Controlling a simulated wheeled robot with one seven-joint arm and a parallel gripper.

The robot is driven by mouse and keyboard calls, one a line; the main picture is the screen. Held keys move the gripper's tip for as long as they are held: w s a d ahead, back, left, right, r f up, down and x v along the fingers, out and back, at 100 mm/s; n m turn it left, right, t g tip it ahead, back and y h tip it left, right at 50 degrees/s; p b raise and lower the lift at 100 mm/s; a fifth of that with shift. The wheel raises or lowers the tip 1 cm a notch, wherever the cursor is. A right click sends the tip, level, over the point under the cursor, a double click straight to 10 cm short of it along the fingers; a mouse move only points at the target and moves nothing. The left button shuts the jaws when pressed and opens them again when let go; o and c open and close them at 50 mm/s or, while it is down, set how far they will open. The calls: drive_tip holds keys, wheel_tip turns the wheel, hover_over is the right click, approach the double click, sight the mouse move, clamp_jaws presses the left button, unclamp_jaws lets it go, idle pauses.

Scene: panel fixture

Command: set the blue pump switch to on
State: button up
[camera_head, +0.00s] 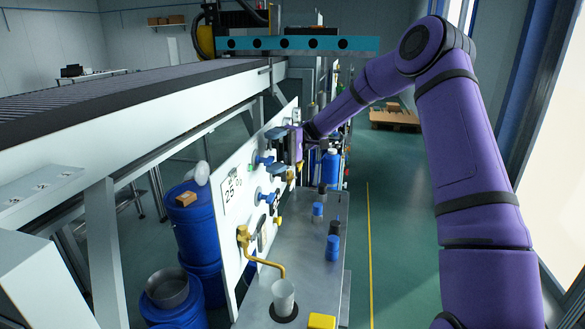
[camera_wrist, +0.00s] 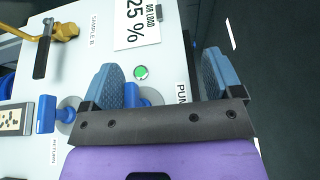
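The blue pump switch (camera_wrist: 140,95) is on the white panel (camera_head: 232,215). In the wrist view it shows between my fingers, closer to the left one. My gripper and the left finger hide part of it, and I cannot tell its setting. A label beginning "PU" (camera_wrist: 182,94) is beside it, partly covered. In the head view a blue part (camera_head: 263,160), which looks like this switch, sticks out from the panel between my fingers. My gripper (camera_head: 279,153) is open at the panel, its grey-blue fingers (camera_wrist: 162,75) wide apart. I cannot tell whether the left finger touches the switch.
A green button (camera_wrist: 141,72) is just above the switch. A blue handle (camera_wrist: 45,114) marked "RETURN" and a yellow valve (camera_wrist: 64,32) marked "SAMPLE" are to the left. The metal bench (camera_head: 304,240) below holds blue-capped bottles and a cup (camera_head: 283,296). The aisle at right is mostly clear.

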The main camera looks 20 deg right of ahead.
drive_tip(key=s, duration=0.2)
drive_tip(key=s+r, duration=0.1)
drive_tip(key=s, duration=0.1)
drive_tip(key=shift+s+a, duration=0.15)
drive_tip(key=shift+s, duration=0.15)
drive_tip(key=c, duration=0.5)
drive_tip(key=s, duration=0.8)
drive_tip(key=shift+s+r, duration=0.25)
drive_tip(key=shift+s, duration=0.1)
drive_tip(key=s+a+r+m+t+h, duration=0.1)
drive_tip(key=s+m+t+h, duration=0.1)
drive_tip(key=s+h, duration=0.35)
drive_tip(key=s+r+m+t+h, duration=0.1)
drive_tip(key=s+t+h, duration=0.2)
drive_tip(key=s+h, duration=0.25)
drive_tip(key=s+d+r+m+t+h, duration=0.1)
drive_tip(key=s+d+r+t, duration=0.1)
drive_tip(key=s+t, duration=0.1)
drive_tip(key=s+d+r+m+t+h, duration=0.1)
drive_tip(key=s+d+t+h, duration=0.1)
drive_tip(key=s+d+t, duration=0.1)
drive_tip(key=s+d+r+m+t+h, duration=0.1)
drive_tip(key=s+d+r+t, duration=0.1)
drive_tip(key=s, duration=0.3)
drive_tip(key=shift+d+r+t+h, duration=0.3)
drive_tip(key=shift+d+r+t, duration=0.1)
drive_tip(key=shift+t, duration=0.5)
